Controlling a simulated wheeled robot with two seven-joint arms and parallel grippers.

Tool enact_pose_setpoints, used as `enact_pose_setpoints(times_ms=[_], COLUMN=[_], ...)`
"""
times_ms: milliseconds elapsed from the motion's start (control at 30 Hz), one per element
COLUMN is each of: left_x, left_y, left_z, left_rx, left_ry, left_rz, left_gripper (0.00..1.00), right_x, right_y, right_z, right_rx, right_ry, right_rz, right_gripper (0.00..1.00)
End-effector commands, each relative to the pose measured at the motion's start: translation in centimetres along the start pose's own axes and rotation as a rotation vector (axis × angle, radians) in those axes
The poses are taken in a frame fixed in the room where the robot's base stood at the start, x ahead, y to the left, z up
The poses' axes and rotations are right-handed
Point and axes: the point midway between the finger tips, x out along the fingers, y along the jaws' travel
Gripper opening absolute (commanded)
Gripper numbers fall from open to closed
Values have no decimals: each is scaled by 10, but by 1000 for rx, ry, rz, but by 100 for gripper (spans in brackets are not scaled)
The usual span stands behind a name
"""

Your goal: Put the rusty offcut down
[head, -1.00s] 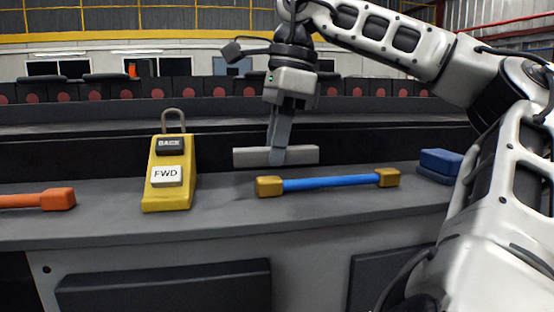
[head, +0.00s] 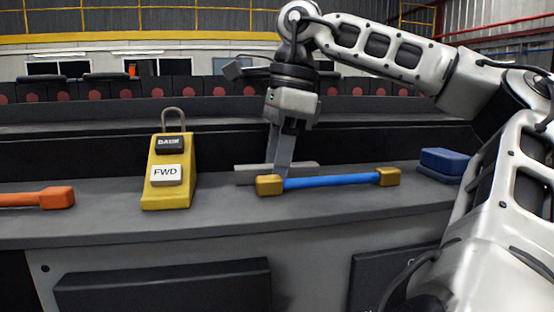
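A grey bar (head: 305,169), the only offcut-like piece in view, lies level just behind the blue rod with gold ends. It looks plain grey, and no rust shows on it. My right gripper (head: 281,171) points down and is shut on the bar left of its middle. The bar is at or very close to the grey bench top (head: 225,208); I cannot tell whether it touches. The blue rod (head: 335,181) hides part of the bar's lower edge and the fingertips. My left gripper is not in view.
A yellow wedge block (head: 158,195) with BACK and FWD labels and a shackle stands to the left. Blue blocks (head: 442,162) sit at right near my arm. The bench front between them is clear.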

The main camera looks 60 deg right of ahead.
Motion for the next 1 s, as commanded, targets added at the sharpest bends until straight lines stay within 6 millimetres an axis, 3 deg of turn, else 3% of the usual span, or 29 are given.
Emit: enact_pose_setpoints(times_ms=[167,500,667,733,1000], left_x=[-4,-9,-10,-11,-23], left_y=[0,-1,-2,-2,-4], left_z=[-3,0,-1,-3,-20], left_rx=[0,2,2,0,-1], left_ry=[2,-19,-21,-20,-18], left_rz=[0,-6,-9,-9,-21], left_gripper=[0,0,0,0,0], right_x=[-25,-97,-116,-122,-153], right_y=[-1,0,0,0,1], right_z=[1,1,1,2,54], right_rx=[2,3,1,2,7], right_ry=[0,0,1,6,163], right_rz=[-4,-3,-2,-1,3], right_gripper=[44,44,44,48,48])
